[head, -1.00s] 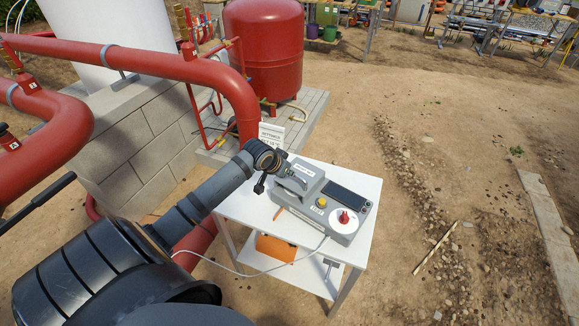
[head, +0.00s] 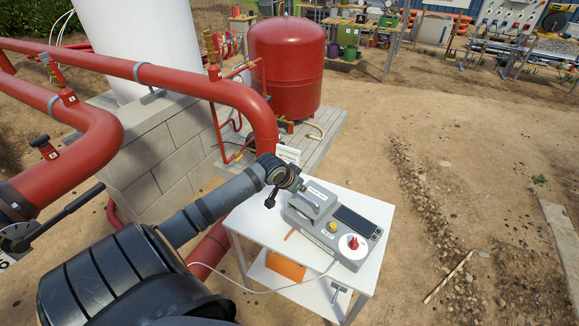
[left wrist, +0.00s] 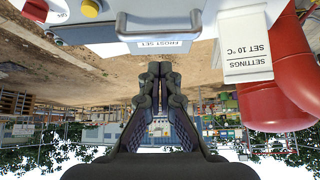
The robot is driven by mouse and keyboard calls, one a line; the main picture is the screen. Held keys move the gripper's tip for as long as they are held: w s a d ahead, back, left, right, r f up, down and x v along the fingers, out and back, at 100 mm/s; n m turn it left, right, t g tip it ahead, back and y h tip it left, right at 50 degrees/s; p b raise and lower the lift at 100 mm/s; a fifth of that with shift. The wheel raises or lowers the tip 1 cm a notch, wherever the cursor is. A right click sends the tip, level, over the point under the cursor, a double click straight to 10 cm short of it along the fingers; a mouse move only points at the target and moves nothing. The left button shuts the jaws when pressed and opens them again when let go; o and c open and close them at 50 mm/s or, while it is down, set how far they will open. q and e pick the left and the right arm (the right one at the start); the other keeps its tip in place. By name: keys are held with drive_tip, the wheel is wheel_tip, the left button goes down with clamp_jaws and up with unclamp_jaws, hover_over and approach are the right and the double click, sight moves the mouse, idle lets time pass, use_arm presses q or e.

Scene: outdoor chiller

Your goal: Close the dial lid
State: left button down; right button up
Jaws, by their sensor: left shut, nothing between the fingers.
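A grey control box (head: 325,226) stands on a white table. It has a red dial (head: 353,243) on a white disc, a yellow button (head: 332,226) and a dark screen. A grey handle (head: 305,204) is at its left end; the handle also shows in the left wrist view (left wrist: 163,32), with a "FROST SET" label. I cannot make out for sure which part is the dial lid or how it stands. My left gripper (left wrist: 158,70) is shut and empty, close to the box's handle end, apart from the handle in the wrist view. My right gripper is not in view.
The white table (head: 378,208) has a lower shelf with an orange object (head: 285,266). A white cable runs from the box. A settings sign (left wrist: 247,45) and red pipes (head: 225,92) stand close behind the left arm. Bare ground right of the table is open.

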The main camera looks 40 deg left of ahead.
use_arm(q)
drive_tip(key=s+r+p, duration=0.3)
drive_tip(key=s+p, duration=0.1)
drive_tip(key=s, duration=0.3)
drive_tip(key=shift+s, duration=0.25)
drive_tip(key=shift+a+f, duration=0.1)
